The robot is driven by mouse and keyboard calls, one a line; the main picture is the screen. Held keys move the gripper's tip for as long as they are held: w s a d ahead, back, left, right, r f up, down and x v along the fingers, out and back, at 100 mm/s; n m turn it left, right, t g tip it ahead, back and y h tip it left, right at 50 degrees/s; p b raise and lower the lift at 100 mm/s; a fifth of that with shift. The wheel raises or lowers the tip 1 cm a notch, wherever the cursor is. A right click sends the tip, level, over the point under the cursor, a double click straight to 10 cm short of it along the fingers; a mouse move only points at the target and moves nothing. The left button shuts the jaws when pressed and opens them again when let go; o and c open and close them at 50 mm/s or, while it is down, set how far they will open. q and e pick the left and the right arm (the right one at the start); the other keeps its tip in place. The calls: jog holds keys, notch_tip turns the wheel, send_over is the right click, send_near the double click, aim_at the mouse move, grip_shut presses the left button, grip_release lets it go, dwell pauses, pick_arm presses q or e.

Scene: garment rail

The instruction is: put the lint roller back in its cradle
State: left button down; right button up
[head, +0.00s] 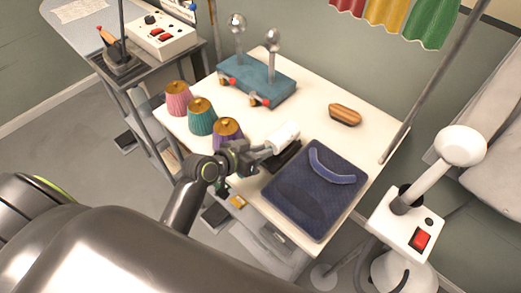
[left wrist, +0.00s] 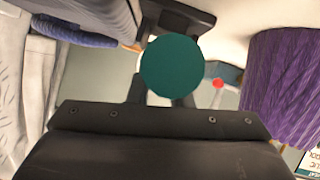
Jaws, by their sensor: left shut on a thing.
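The lint roller (head: 284,137) has a white cylinder and lies near the front of the white table. My left gripper (head: 262,152) is shut on its handle. In the left wrist view the handle's round teal end (left wrist: 172,65) faces the camera and hides most of the fingers. A dark holder (head: 284,158), which looks like the cradle, is just below and beside the roller, next to the folded garment. A dark block also shows past the handle in the left wrist view (left wrist: 178,18). I cannot tell whether roller and holder touch. My right gripper is not in view.
A folded navy garment (head: 312,192) lies right of the holder. Purple (head: 228,133), teal (head: 201,113) and pink (head: 177,97) thread cones stand to the left. A blue stand (head: 256,80) with metal-topped posts and a wooden brush (head: 345,115) are farther back. The table's middle is clear.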

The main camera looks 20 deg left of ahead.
pick_arm(q)
jog(key=shift+f, duration=0.1)
jog(key=shift+f+b, duration=0.45)
jog(key=shift+f, duration=0.05)
jog(key=c, duration=1.3)
grip_release()
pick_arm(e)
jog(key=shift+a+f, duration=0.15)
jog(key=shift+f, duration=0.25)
pick_arm(q)
jog(key=shift+r, duration=0.1)
jog(key=shift+r+p, duration=0.65)
jog(key=shift+r, duration=0.15)
jog(key=b+v, duration=0.1)
jog(key=v, duration=1.1)
jog(key=shift+f+b, duration=0.25)
jog(key=shift+b, duration=0.1)
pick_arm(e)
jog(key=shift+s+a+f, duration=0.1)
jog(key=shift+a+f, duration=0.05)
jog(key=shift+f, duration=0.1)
